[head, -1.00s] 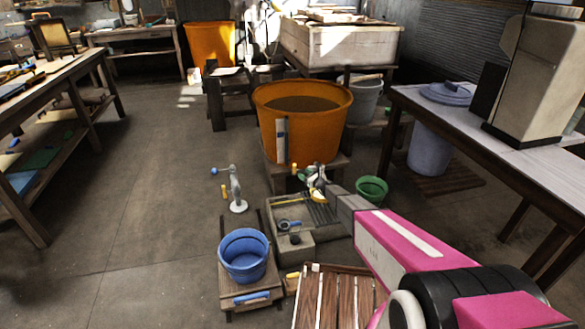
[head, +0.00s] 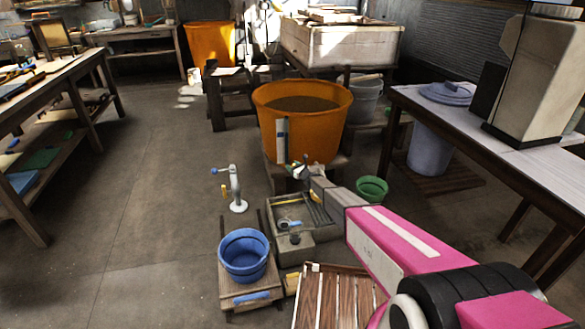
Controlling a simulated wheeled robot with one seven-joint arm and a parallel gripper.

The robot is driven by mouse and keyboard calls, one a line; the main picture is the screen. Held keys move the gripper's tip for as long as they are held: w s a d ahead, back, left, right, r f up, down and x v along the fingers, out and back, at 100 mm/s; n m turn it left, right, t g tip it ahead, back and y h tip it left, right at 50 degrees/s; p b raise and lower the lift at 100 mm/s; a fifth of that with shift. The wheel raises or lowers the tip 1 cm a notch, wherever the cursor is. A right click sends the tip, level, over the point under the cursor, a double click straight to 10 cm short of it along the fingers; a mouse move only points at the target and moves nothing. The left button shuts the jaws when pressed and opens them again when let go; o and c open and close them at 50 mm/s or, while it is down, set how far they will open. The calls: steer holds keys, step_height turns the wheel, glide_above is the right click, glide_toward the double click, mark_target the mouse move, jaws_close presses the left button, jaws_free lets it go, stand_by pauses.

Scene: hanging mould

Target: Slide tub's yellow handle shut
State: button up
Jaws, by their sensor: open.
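The large orange tub (head: 318,135) stands on a low wooden support in the middle of the head view, with dark contents below its rim. A grey upright strip (head: 282,139) is on its front. My gripper (head: 299,174) is open at the tub's lower front, just below and right of the strip. It looks small and dark here, and I cannot tell whether it touches anything. No yellow handle shows clearly on the tub; my gripper covers the spot low on its front.
A grey basin (head: 322,233) lies below my gripper. A blue bucket (head: 244,262) on a stool, a white stand (head: 236,192) and a green bucket (head: 371,189) are nearby. A slatted wooden top (head: 333,300) is in front. Floor at left is clear.

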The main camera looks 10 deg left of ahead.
steer(key=shift+a, duration=0.1)
jaws_close()
steer(key=w+d, duration=0.2)
steer(key=d, duration=0.4)
steer(key=shift+w, duration=0.3)
jaws_free()
steer(key=v, duration=1.1)
steer(key=shift+w, duration=0.1)
